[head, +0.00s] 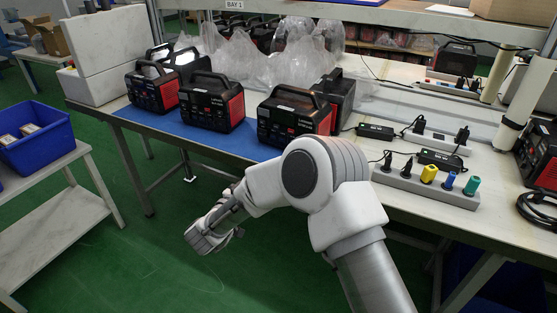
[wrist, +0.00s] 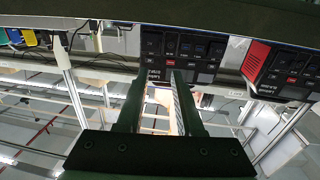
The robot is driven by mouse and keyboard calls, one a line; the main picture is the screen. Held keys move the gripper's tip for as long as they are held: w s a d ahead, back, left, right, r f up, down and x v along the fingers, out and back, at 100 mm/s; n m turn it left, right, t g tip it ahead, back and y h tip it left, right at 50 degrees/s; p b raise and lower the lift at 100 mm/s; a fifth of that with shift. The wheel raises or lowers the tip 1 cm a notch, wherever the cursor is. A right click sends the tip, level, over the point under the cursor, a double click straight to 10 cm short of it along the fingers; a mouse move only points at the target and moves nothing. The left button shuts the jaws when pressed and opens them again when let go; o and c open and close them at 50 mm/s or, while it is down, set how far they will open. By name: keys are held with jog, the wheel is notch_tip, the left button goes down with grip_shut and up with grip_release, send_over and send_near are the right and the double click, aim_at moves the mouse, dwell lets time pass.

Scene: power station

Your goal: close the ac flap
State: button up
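Black and red power stations stand on the bench in the head view: a front right one (head: 295,118), a middle one (head: 212,103) and a left one (head: 152,90). In the wrist view, which looks upside down, a dark front panel with several covers and sockets (wrist: 185,50) is ahead of my gripper, and a second station (wrist: 282,72) is at the right. I cannot tell which cover is the AC flap or whether it is open. My gripper (wrist: 161,82) is open and empty, with a gap between its fingers. In the head view my gripper (head: 208,236) is in front of the bench, apart from the stations.
A blue mat (head: 180,129) lies along the bench edge. A power strip (head: 425,186) with coloured plugs is on the right. Clear plastic bags (head: 240,60) are behind the stations. A blue bin (head: 38,138) stands on a shelf at left. The green floor between is clear.

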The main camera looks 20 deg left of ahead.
jog(key=shift+s+a, duration=0.15)
jog(key=shift+s, duration=0.7)
jog(key=shift+s+a, duration=0.15)
jog(key=shift+s, duration=0.65)
